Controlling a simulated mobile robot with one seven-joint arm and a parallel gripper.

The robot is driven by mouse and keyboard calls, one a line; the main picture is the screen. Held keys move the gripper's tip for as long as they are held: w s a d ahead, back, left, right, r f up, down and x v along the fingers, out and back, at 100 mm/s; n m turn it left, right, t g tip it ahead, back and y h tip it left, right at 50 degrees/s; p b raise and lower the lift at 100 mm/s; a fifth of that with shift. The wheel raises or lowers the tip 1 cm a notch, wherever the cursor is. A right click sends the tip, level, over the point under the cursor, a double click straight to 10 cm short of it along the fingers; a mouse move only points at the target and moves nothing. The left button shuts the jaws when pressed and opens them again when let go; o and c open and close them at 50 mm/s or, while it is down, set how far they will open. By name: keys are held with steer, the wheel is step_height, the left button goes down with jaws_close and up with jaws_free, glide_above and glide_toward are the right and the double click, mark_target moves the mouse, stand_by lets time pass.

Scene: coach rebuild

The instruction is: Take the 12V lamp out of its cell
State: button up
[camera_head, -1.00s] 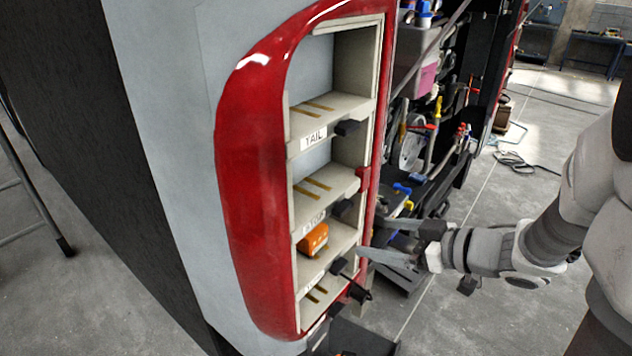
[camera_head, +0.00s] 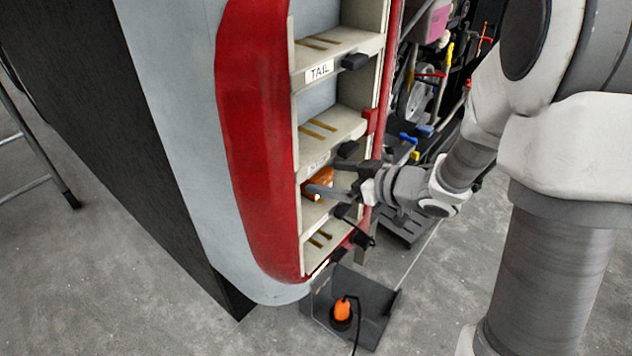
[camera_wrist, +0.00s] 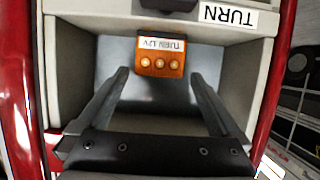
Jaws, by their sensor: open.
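The 12V lamp is an orange block (camera_head: 318,180) in a lower cell of the red-framed rack. In the wrist view the lamp (camera_wrist: 160,68) sits at the cell's back, with three pale round spots and a white label that appears upside down and seems to read TURN 12V. My gripper (camera_wrist: 158,75) is open and reaches into that cell. Its two fingers lie left and right of the lamp in the wrist view, with gaps. In the head view my gripper (camera_head: 316,177) partly covers the lamp. The cell (camera_wrist: 235,85) carries a TURN label (camera_wrist: 228,16).
Shelves (camera_head: 338,46) with slots and black latch-like blocks lie above, one labelled TAIL. A dark open bin (camera_head: 377,295) below holds an orange item (camera_head: 342,309) with a black cable. The red frame (camera_head: 250,130) borders the cells closely.

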mark_target(324, 177)
steer(key=x, duration=0.4)
steer(key=shift+w+f, duration=0.1)
steer(key=shift+f, duration=0.2)
steer(key=shift+c, duration=0.3)
steer(key=c, duration=1.3)
steer(key=shift+o, duration=0.2)
steer(key=shift+r, duration=0.1)
